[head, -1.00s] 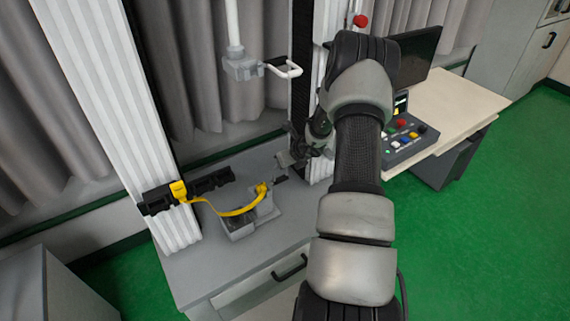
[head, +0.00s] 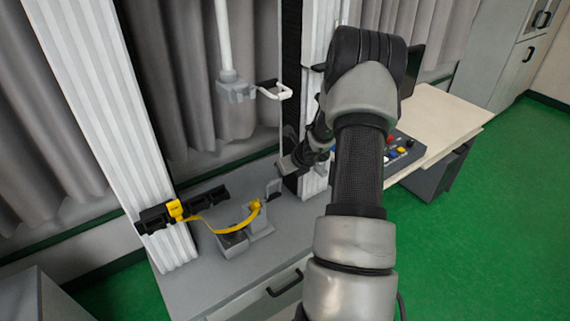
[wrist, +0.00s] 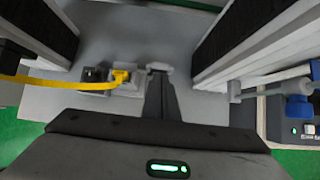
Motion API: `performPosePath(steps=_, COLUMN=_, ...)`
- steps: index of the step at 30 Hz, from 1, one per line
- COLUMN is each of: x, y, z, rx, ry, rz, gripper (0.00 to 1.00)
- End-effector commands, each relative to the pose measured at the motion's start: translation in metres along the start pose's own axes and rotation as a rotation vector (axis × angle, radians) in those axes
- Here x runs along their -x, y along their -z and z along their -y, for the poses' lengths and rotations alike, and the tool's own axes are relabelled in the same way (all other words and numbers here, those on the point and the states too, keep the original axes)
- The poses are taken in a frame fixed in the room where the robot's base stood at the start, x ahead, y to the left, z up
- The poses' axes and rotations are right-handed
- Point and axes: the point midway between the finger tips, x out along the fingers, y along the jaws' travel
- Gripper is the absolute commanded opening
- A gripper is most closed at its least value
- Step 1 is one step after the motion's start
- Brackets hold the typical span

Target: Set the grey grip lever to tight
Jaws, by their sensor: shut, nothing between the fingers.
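The grey grip lever (head: 271,188) stands up at the right end of the grey fixture (head: 262,228) on the bench, beside the yellow strap's end. My gripper (head: 287,169) is shut and empty, just above and right of the lever in the head view. In the wrist view, my closed fingers (wrist: 160,97) point towards a light grey part (wrist: 159,67), which looks like the lever. Whether they touch it I cannot tell. The lever's tight mark is not visible.
A yellow strap (head: 221,230) runs from a black bar (head: 208,201) to the fixture. White ribbed columns (head: 112,120) stand on both sides. A grey carriage (head: 235,87) with a white handle (head: 275,91) hangs above. A control panel (head: 398,150) is at right.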

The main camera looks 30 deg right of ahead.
Motion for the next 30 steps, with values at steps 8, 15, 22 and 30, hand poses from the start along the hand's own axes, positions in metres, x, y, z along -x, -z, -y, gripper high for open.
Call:
performPosePath(steps=8, x=0.026, y=-0.014, z=0.0, rx=0.0, ry=0.001, rz=-0.001, gripper=0.0)
performPosePath(steps=15, x=0.026, y=-0.014, z=0.0, rx=-0.001, ry=0.0, rz=-0.002, gripper=0.0)
performPosePath(steps=22, x=0.026, y=-0.014, z=0.0, rx=-0.001, ry=0.001, rz=-0.002, gripper=0.0)
performPosePath(steps=30, x=0.046, y=-0.04, z=-0.021, rx=0.147, ry=-0.019, rz=0.018, gripper=0.0)
